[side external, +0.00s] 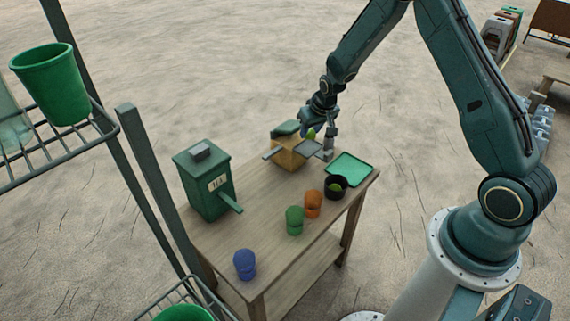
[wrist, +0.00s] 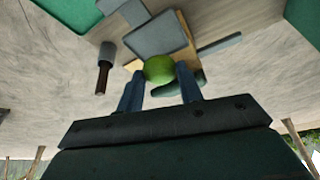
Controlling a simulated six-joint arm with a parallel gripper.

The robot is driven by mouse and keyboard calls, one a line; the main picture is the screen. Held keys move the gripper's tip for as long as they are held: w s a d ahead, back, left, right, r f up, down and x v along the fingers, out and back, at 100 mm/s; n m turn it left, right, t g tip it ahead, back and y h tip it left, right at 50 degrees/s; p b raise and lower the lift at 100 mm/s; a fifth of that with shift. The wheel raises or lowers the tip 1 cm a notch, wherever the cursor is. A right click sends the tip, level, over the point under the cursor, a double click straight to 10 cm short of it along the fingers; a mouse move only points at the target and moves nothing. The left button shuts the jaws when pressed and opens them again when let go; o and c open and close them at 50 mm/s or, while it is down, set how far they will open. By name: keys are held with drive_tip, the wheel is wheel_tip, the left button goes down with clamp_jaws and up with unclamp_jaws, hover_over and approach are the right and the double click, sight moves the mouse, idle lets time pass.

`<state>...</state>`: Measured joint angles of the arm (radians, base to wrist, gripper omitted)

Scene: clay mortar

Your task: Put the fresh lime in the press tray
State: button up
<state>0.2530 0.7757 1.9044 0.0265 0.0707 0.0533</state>
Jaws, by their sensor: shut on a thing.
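A green lime (side external: 311,133) is between the fingertips of my gripper (side external: 317,128) near the press. The wrist view shows the lime (wrist: 159,69) between the two blue-grey fingers of my gripper (wrist: 160,80). The press has a wooden block (side external: 287,158), a green part and a flat grey square tray (side external: 308,149). In the wrist view the grey tray (wrist: 157,37) lies just beyond the lime. I cannot tell whether the lime touches it. The block is partly hidden behind the tray and lime.
A black bowl (side external: 336,193) with green contents and a green tray (side external: 350,167) stand right of the press. Orange (side external: 313,205), green (side external: 295,221) and blue (side external: 245,266) cups line the near side. A green tea box (side external: 207,182) stands left. A grey-topped upright piece (side external: 328,146) is close by.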

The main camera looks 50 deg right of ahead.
sight(313, 136)
drive_tip(key=shift+f, duration=0.35)
drive_tip(key=shift+f, duration=0.1)
drive_tip(key=shift+f, duration=1.8)
drive_tip(key=shift+f, duration=0.1)
drive_tip(key=o, duration=0.7)
drive_tip(key=shift+v, duration=6.1)
